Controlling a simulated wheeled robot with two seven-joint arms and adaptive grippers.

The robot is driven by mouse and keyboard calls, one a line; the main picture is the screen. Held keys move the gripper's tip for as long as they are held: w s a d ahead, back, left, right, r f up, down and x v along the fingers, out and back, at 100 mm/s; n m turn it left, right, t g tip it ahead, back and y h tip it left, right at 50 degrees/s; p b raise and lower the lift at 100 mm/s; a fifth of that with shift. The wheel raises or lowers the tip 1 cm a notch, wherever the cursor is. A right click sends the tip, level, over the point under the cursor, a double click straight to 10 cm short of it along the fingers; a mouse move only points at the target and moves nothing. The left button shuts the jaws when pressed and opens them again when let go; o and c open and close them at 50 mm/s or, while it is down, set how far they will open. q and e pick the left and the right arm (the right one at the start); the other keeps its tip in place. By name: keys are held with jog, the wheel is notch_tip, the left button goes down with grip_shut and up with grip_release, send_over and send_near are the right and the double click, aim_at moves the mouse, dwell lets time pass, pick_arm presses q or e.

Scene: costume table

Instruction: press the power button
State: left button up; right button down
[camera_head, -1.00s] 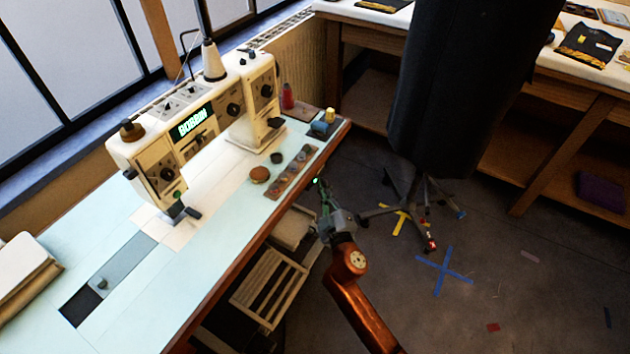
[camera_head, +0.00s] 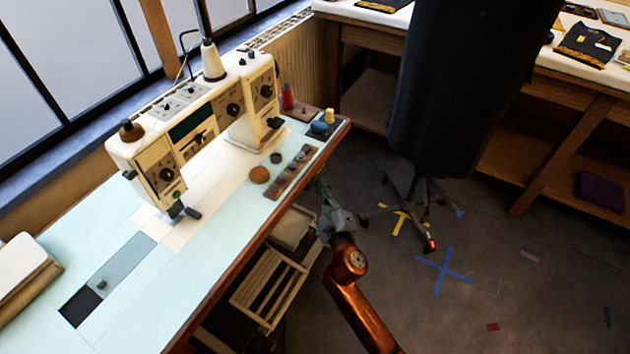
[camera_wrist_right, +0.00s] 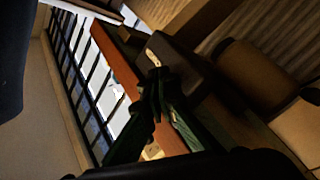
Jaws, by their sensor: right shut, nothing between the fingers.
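The cream sewing machine (camera_head: 190,120) stands on the pale table, and its display (camera_head: 190,127) is dark. My right gripper (camera_head: 322,187) is shut and empty, just off the table's right front edge. In the right wrist view, the right gripper's fingertips (camera_wrist_right: 156,78) are together at a dark box (camera_wrist_right: 182,66) beside the brown table edge. A small pale switch-like part (camera_wrist_right: 153,58) on the box shows just past the fingertips. I cannot tell whether the tips touch it. No part is clearly marked as the power button. My left gripper is not in view.
A button strip (camera_head: 290,172), a round tan pincushion (camera_head: 259,174) and a red spool (camera_head: 287,97) lie on the table near the gripper. Wooden crates (camera_head: 270,288) are below the edge. A dark garment form (camera_head: 455,90) stands to the right.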

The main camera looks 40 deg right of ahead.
jog(key=shift+s+d, duration=0.25)
jog(key=shift+s, duration=0.3)
jog(key=s+d+p, duration=0.1)
jog(key=s+d, duration=0.1)
jog(key=s, duration=0.3)
jog(key=shift+s+d, duration=0.15)
jog(key=shift+s, duration=0.15)
dwell(0.4)
